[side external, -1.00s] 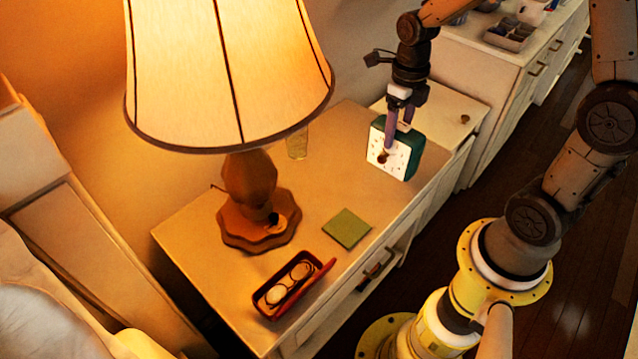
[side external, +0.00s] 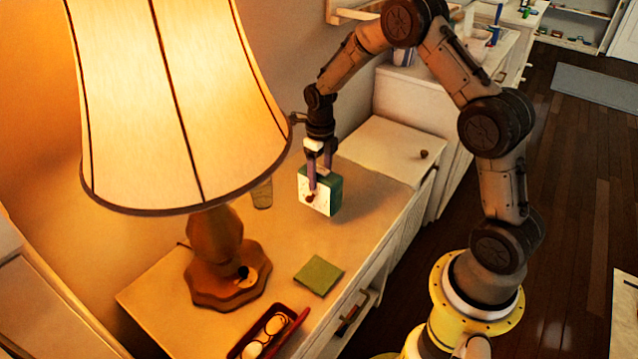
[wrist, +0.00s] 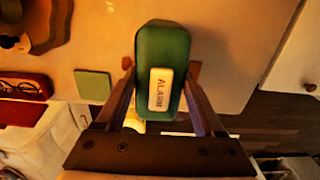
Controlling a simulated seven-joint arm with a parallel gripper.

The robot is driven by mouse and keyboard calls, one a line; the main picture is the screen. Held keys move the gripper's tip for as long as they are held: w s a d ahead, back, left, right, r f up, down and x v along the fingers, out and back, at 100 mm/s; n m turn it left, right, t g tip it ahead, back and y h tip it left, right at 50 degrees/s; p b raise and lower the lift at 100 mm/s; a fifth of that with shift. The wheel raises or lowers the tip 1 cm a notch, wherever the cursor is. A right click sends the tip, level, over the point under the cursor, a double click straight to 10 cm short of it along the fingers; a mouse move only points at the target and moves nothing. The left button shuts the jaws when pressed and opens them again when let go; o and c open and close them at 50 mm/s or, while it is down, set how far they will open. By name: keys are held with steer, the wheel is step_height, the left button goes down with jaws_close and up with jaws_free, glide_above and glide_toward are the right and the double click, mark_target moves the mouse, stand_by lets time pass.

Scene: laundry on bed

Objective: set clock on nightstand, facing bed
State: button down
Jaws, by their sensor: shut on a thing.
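The alarm clock (side external: 333,196) is a green box with a white face, upright, its face turned toward the lower left of the side view. My gripper (side external: 318,186) is shut on it, one finger across the face and the other behind. The wrist view shows the green top of the clock (wrist: 163,43) with a white ALARM button, between my fingertips (wrist: 161,67). The clock is over the far part of the pale nightstand (side external: 372,222); whether its base touches the top I cannot tell.
A lit lamp (side external: 217,245) with a wide shade stands left of the clock. A glass (side external: 262,195) is close to the clock's left. A green square (side external: 319,275) and a red case with glasses (side external: 270,334) lie nearer. Bare tabletop lies right of the clock.

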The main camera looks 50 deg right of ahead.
steer(key=shift+w+d+f, duration=0.1)
steer(key=shift+w+f, duration=0.1)
steer(key=shift+f, duration=1.65)
jaws_free()
steer(key=shift+f, duration=0.1)
